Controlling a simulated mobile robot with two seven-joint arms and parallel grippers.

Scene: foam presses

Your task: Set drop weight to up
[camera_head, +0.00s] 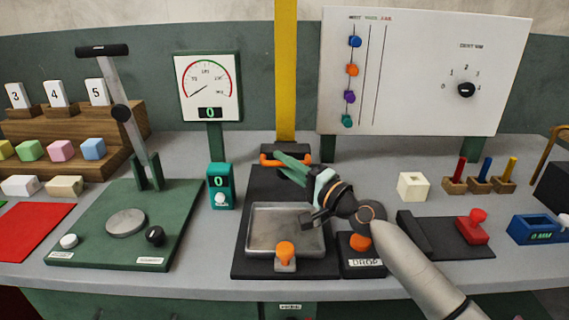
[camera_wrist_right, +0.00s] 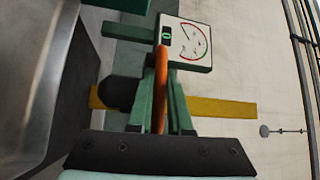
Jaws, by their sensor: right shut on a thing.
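The drop weight's orange handle (camera_head: 267,160) sits low in front of the yellow upright column (camera_head: 286,70), at the back of the black base (camera_head: 240,250). In the right wrist view the orange handle (camera_wrist_right: 161,75) runs between my two green fingers. My right gripper (camera_head: 283,161) is shut on this handle, and its fingers cover part of it. The weight's dark body (camera_wrist_right: 118,92) shows partly behind the fingers in the wrist view. A metal tray (camera_head: 255,240) lies in front of the column. My left gripper is not in view.
A box labelled DROP with an orange button (camera_head: 361,242) stands beside the tray, under my right arm. An orange-topped knob (camera_head: 285,252) is at the tray's front. A teal display (camera_head: 221,186) stands left. A lever press (camera_head: 125,222) is farther left.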

